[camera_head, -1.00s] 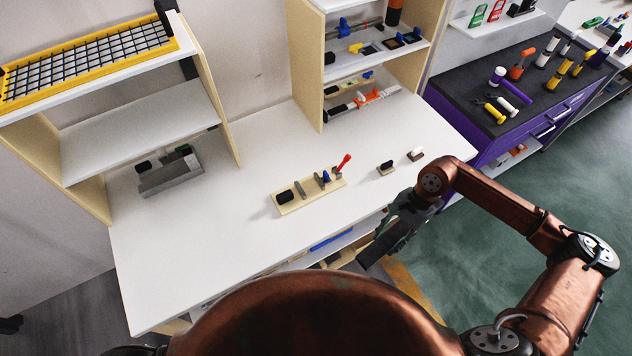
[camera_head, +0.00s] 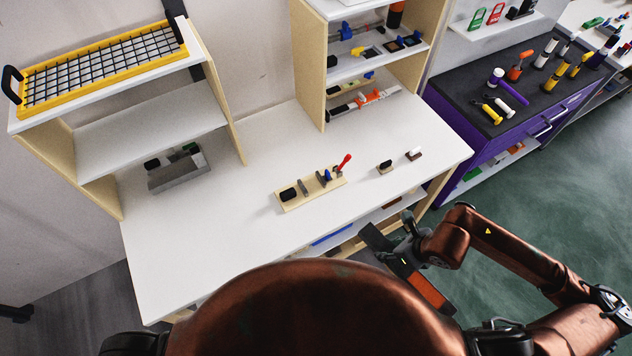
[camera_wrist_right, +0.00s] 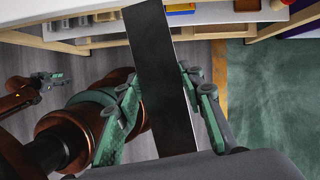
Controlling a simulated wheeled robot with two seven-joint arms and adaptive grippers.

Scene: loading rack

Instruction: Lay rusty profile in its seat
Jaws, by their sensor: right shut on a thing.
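My right gripper (camera_head: 408,254) is shut on a long flat dark bar (camera_head: 375,240), held off the table's front edge, above the floor. A reddish-orange stretch (camera_head: 430,291) shows towards the bar's near end. In the right wrist view the bar (camera_wrist_right: 163,70) runs between the two green-and-black fingers, its face dark grey with faint marks. A grey block (camera_head: 178,173) with black and green parts stands at the table's left. I cannot tell which thing is the seat. My left gripper (camera_wrist_right: 52,81) shows small in the right wrist view, fingers apart and empty.
The white table (camera_head: 230,250) is largely clear in front. A beige tool holder (camera_head: 300,198) stands mid-table, with two small blocks (camera_head: 385,166) (camera_head: 414,154) to its right. A yellow-framed grid tray (camera_head: 105,70) lies on the left shelf. A purple cabinet (camera_head: 490,140) stands right.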

